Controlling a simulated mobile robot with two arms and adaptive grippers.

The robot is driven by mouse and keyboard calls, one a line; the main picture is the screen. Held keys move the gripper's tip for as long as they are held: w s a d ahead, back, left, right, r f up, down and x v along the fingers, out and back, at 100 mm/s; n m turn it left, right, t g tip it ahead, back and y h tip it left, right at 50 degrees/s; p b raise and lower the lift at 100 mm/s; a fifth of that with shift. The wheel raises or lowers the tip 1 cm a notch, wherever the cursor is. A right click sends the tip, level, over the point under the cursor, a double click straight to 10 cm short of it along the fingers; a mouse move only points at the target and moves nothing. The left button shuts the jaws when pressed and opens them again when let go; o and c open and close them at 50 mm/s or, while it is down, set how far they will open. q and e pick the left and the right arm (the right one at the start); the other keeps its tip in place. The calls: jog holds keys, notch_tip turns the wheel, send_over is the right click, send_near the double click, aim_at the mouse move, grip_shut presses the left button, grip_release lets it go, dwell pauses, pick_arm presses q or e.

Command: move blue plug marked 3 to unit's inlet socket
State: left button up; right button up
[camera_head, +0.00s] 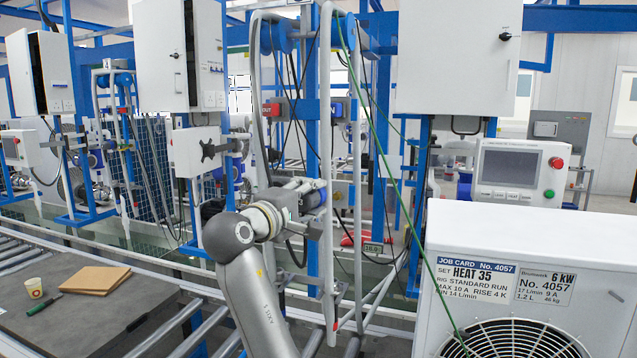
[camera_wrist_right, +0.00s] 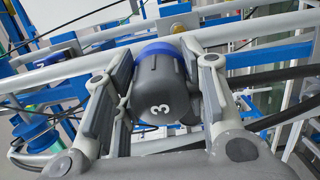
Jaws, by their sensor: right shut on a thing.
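The plug marked 3 (camera_wrist_right: 158,90) has a dark grey body with a white 3 and a blue collar. In the right wrist view it sits between the two fingers of my right gripper (camera_wrist_right: 160,70), which is shut on it. In the head view my right gripper (camera_head: 304,200) is at the middle, in front of the blue frame and grey hoses; only a small blue part of the plug shows there. The white unit (camera_head: 590,240) stands at the right, apart from the gripper. Its inlet socket cannot be made out. My left gripper is not in view.
Grey hoses (camera_head: 257,80) and a thin green cable (camera_head: 378,140) hang near my right arm. A control panel (camera_head: 510,172) stands behind the unit. Roller rails run along the front.

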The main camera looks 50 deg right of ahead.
jog(key=a+f+n+t+y, duration=0.5)
jog(key=a+f+t, duration=0.15)
jog(key=f, duration=0.35)
jog(key=a+f+n+t+y, duration=0.55)
jog(key=a+f, duration=0.25)
jog(key=f, duration=0.2)
jog(key=s+a+f+n+t+y, duration=0.1)
jog(key=s+a+f+n+y, duration=0.6)
jog(key=s+a+f+y, duration=0.3)
jog(key=s+a+f, duration=0.3)
jog(key=a, duration=0.3)
jog(key=shift+s+t, duration=0.3)
jog(key=shift+s+a+f+m+b, duration=0.25)
jog(key=shift+s+a+f+b, duration=0.45)
jog(key=shift+f, duration=0.25)
grip_shut()
jog(key=f+h+b, duration=0.1)
jog(key=f+m+h+b, duration=0.1)
jog(key=f+h+b, duration=0.1)
jog(key=shift+w+d+m, duration=0.15)
jog(key=shift+d+m, duration=0.1)
jog(key=shift+m, duration=0.05)
